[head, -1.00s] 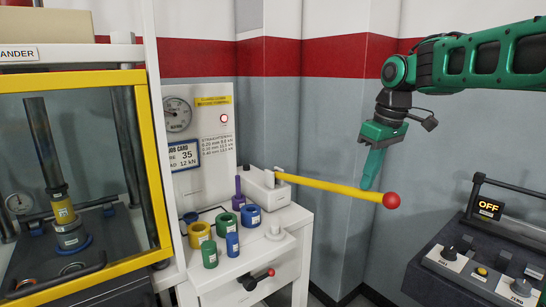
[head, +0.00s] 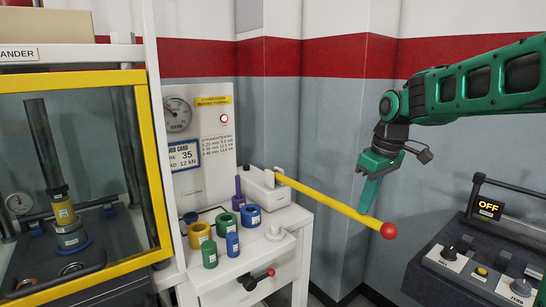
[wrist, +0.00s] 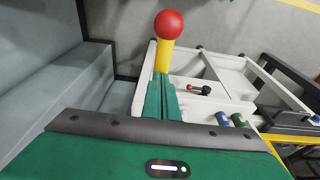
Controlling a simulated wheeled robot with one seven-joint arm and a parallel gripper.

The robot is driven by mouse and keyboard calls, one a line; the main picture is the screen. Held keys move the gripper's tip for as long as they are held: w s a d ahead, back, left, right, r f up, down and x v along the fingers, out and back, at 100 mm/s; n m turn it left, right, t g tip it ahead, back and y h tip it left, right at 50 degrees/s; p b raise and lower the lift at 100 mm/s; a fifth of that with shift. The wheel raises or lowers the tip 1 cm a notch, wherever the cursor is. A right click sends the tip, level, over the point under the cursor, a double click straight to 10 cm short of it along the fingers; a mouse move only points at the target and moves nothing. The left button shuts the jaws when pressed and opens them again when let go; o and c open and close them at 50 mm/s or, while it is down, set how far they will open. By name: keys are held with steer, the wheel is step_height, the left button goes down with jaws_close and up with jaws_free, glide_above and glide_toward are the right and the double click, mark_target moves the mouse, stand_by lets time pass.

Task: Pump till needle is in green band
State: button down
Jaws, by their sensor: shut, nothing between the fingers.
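The yellow pump lever (head: 325,198) with a red ball end (head: 388,231) slopes down to the right from the white pump block (head: 266,188). My gripper (head: 366,208) is shut with nothing between its fingers, its fingertips at the lever's upper side near the ball. In the wrist view the closed green fingers (wrist: 162,100) point at the lever, with the red ball (wrist: 168,24) beyond them. The round gauge (head: 177,115) is on the white panel; its needle and any green band are too small to read.
Several coloured cylinders and rings, such as a green ring (head: 227,224), stand on the white cabinet top (head: 255,250). A yellow-framed press guard (head: 152,170) is at left. A control console (head: 470,262) showing OFF is at right.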

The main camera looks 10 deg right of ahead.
steer(key=shift+s+f, duration=0.15)
steer(key=shift+f, duration=3.1)
step_height(320, 180, up, 13)
steer(key=shift+w+r, duration=0.2)
steer(key=shift+w, duration=0.05)
steer(key=shift+a+f, duration=0.1)
steer(key=shift+f, duration=0.6)
steer(key=r, duration=0.2)
step_height(320, 180, up, 7)
glide_above(365, 220)
steer(key=s+d, duration=0.2)
steer(key=shift+w+d+f, duration=0.15)
